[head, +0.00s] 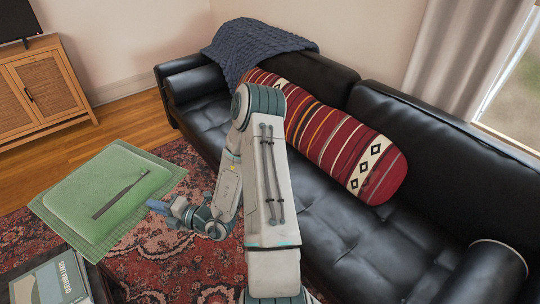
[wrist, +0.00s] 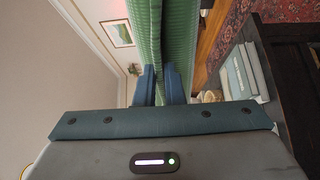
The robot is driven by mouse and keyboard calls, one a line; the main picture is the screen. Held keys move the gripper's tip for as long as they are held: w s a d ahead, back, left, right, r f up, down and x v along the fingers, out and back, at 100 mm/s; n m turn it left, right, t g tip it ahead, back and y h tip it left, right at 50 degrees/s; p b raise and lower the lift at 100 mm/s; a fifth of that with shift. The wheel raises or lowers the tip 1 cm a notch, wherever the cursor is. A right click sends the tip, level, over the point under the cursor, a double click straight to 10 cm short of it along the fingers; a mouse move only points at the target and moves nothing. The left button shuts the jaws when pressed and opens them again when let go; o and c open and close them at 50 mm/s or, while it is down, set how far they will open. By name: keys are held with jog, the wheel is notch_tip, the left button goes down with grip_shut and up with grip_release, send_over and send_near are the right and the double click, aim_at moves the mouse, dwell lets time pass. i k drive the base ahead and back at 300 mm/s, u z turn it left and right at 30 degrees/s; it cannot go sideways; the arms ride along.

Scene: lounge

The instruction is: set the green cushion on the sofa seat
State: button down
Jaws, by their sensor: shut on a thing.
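The green cushion (head: 85,185) is at the left in the head view, a pale green pad with a dark strip on its face and a checked border. My gripper (head: 156,206) is at its right edge. In the wrist view the blue fingers of my gripper (wrist: 161,85) are shut on the green cushion (wrist: 160,35), one on each side. The cushion appears held above the rug. The black leather sofa seat (head: 315,215) runs across the middle and right, apart from the cushion and partly hidden by my arm.
A red striped bolster (head: 345,150) lies along the sofa. A dark blue knitted throw (head: 255,45) drapes over its far end. Books (head: 52,282) lie on a dark table at bottom left. A wooden cabinet (head: 40,85) stands at upper left. The front seat between bolster and near armrest is bare.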

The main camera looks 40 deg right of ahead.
aim_at(382, 263)
jog(key=i, duration=1.1)
jog(key=z, duration=3.9)
